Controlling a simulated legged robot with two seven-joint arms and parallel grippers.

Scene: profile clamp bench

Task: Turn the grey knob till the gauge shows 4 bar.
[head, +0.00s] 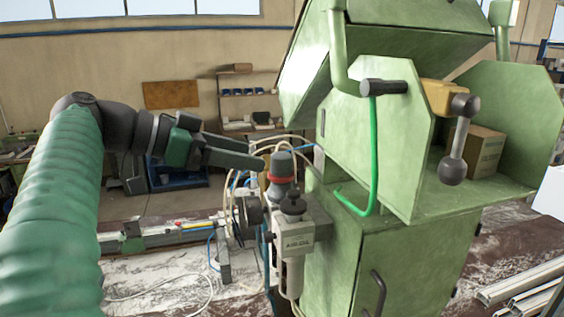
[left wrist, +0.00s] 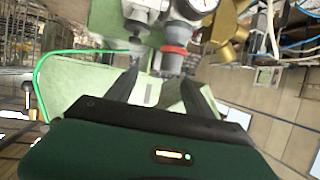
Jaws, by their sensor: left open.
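The grey knob (head: 281,163) stands upright above a red ring on the air regulator unit (head: 292,240), at the side of the green machine. In the left wrist view the grey knob (left wrist: 172,62) lies just beyond the fingertips, roughly between them. My left gripper (head: 262,158) is open and empty, just left of the knob and apart from it. The gauge (head: 246,216) is turned side-on in the head view. In the left wrist view the gauge's white dial (left wrist: 203,6) is cut by the top edge, and I cannot read its value. My right gripper is not in view.
A smaller black knob (head: 293,203) sits on the unit in front of the grey knob. Pale hoses (head: 240,160) loop behind it. The green machine (head: 395,250) blocks the right, with a bright green bent rod (head: 376,150).

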